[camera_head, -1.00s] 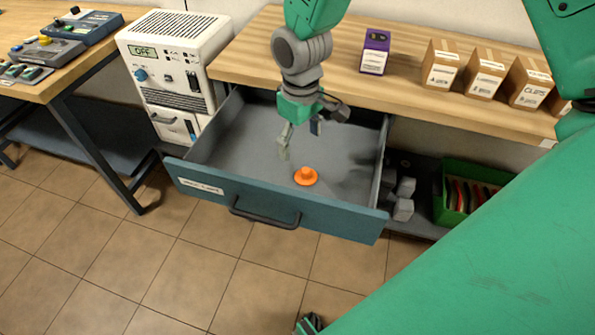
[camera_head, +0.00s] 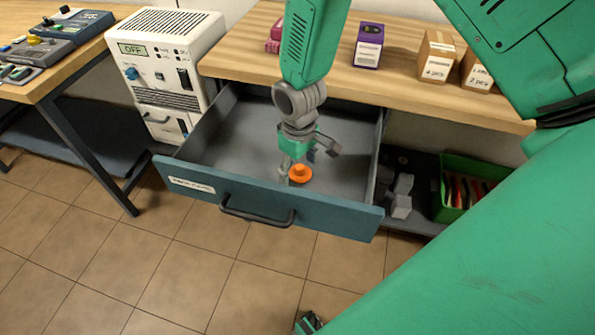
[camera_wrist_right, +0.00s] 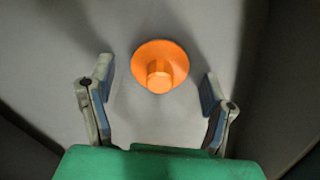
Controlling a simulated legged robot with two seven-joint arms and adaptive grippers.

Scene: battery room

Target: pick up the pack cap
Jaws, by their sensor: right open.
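The pack cap (camera_head: 300,173) is a small orange disc with a raised knob. It lies on the floor of the open blue drawer (camera_head: 270,205), near its front. In the right wrist view the cap (camera_wrist_right: 160,67) is centred, just beyond the gap between the two fingertips. My right gripper (camera_head: 305,168) is inside the drawer close above the cap, pointing down. One finger partly overlaps the cap's left side in the head view.
The wooden worktop (camera_head: 400,95) stands above and behind the drawer, with a purple box (camera_head: 369,47) and cardboard boxes (camera_head: 436,57) on it. A white power unit (camera_head: 170,70) is at left. A green bin (camera_head: 470,180) sits on the lower shelf at right.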

